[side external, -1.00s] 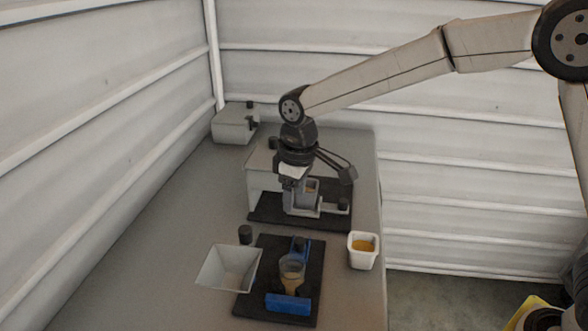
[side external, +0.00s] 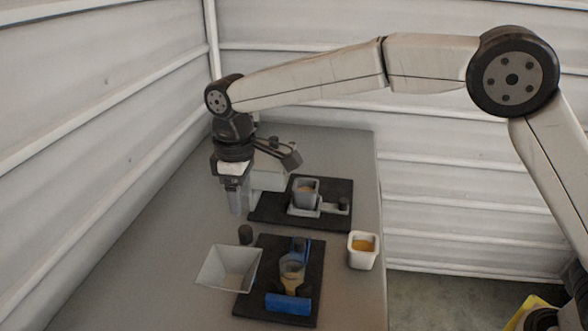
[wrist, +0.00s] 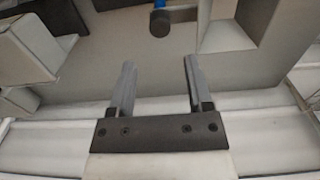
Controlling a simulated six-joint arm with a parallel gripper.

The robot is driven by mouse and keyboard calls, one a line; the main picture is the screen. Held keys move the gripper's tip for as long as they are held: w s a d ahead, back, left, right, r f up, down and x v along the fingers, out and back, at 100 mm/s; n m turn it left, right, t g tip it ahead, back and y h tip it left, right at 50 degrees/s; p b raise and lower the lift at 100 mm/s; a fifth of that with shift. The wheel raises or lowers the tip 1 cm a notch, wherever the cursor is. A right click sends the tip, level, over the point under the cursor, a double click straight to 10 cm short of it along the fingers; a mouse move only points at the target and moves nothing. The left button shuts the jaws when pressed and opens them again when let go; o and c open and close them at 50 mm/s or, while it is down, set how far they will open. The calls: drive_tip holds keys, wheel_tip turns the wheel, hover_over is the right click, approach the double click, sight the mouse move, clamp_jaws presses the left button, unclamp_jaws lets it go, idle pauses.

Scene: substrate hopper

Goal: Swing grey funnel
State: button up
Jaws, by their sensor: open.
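In the side external view, a pale grey tapered funnel (side external: 272,178) stands at the back, beside the far dark board (side external: 334,217). My arm partly covers it. My gripper (side external: 234,204) hangs on its left, pointing down over the table. Its fingers are apart and empty in the wrist view (wrist: 158,88). A second pale open funnel (side external: 228,268) stands at the front, left of a blue-fitted holder. I cannot tell which funnel the large pale surfaces in the wrist view belong to.
A white cup (side external: 363,250) with orange-brown contents stands at the right. A black knob (side external: 245,234) is behind the front funnel. The left table strip (side external: 150,250) is clear.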

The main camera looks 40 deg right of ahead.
sight(245, 228)
wheel_tip(245, 228, down, 8)
drive_tip(key=shift+f, duration=0.15)
drive_tip(key=m, duration=0.4)
drive_tip(key=shift+m, duration=0.3)
drive_tip(key=m, duration=0.8)
drive_tip(key=shift+m, duration=2.6)
drive_tip(key=c, duration=0.9)
drive_tip(key=shift+o, duration=0.2)
